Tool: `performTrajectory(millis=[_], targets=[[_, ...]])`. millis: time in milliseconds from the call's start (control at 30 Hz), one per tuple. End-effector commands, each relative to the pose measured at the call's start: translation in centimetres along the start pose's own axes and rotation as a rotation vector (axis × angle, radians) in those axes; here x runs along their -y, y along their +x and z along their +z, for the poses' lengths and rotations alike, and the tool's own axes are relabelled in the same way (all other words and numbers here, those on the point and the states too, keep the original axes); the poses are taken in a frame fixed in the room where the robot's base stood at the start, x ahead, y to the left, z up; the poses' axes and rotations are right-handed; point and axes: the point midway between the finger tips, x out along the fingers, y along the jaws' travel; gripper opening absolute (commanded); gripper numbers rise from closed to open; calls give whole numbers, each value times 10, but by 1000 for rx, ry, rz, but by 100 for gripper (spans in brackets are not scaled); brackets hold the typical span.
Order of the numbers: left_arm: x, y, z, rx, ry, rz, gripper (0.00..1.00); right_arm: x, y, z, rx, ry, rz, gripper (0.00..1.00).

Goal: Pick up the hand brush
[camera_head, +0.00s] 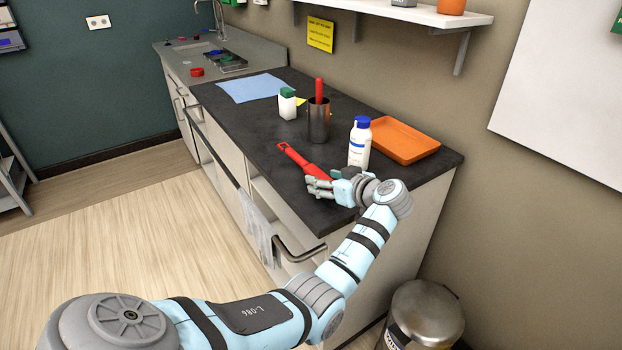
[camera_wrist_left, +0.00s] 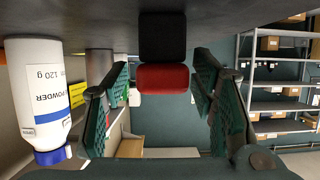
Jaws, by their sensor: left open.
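The hand brush (camera_head: 296,157) has a long red handle and lies on the dark countertop near its front edge. Its handle points to the back left, and its near end is partly hidden by my left gripper (camera_head: 322,187). In the left wrist view, where the counter is at the top, a red and black part of the brush (camera_wrist_left: 162,77) shows end-on between the green finger pads of my left gripper (camera_wrist_left: 163,100). The fingers are open, with a visible gap on either side of the brush. My right gripper is not in view.
A white bottle with a blue cap (camera_head: 360,145) stands close to my left gripper and also shows in the wrist view (camera_wrist_left: 38,95). An orange tray (camera_head: 404,140), a metal cup (camera_head: 319,122) holding something red, and a green-capped container (camera_head: 287,104) stand behind. Counter left of the brush is bare.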

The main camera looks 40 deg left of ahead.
Motion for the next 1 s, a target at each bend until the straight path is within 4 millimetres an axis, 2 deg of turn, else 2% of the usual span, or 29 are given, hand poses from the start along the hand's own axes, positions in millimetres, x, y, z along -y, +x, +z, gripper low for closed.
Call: performTrajectory(millis=[133,333,667,1000], targets=[[0,23,2,0,3,6,52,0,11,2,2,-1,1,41],[0,24,1,1,4,7,52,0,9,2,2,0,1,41],[0,24,1,1,4,7,0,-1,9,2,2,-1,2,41],[0,21,-6,0,4,8,0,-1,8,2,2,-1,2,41]])
